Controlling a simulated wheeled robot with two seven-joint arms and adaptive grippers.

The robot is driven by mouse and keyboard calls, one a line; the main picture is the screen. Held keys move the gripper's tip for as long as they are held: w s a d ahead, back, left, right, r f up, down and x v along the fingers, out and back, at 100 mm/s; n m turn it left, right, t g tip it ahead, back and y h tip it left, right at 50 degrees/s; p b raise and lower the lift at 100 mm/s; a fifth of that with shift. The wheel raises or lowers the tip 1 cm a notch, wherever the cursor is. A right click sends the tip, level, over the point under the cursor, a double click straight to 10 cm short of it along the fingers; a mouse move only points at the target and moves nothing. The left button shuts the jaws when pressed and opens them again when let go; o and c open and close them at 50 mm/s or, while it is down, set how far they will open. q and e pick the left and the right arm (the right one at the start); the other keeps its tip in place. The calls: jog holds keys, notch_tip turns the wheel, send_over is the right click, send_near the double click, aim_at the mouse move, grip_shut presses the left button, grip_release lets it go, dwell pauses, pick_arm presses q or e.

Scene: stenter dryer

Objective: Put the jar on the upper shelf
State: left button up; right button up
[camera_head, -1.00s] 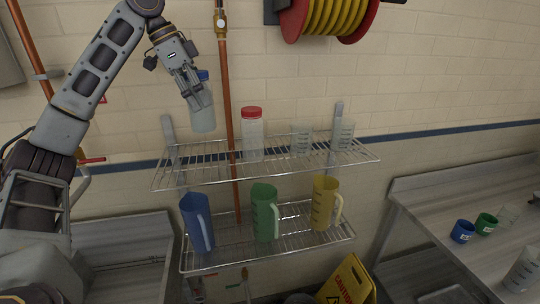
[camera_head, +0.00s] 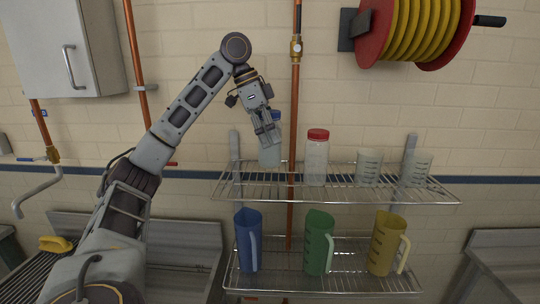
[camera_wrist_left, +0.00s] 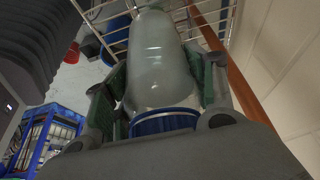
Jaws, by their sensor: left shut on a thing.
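The jar (camera_head: 271,157) is pale and translucent with a blue lid. My left gripper (camera_head: 267,136) is shut on it near the lid and holds it nearly upright. In the left wrist view the jar (camera_wrist_left: 158,55) lies between the two finger pads, with its blue lid (camera_wrist_left: 165,123) close to the palm. The upper shelf (camera_head: 340,191) is a wire rack on the wall. The jar's bottom shows against the left rear part of this rack, left of the copper pipe. I cannot tell whether it touches the wires. My right gripper is out of view.
On the upper shelf stand a red-lidded jar (camera_head: 316,160) and two clear beakers (camera_head: 369,168). The lower shelf (camera_head: 345,282) holds blue (camera_head: 247,242), green (camera_head: 318,245) and yellow (camera_head: 384,245) jugs. A vertical copper pipe (camera_head: 294,100) runs close to the jar.

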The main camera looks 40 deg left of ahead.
aim_at(270, 150)
pick_arm(q)
jog(key=shift+f, duration=0.55)
jog(key=shift+f+b, duration=0.45)
jog(key=shift+f, duration=1.35)
jog(key=shift+f, duration=0.15)
jog(key=o, duration=1.4)
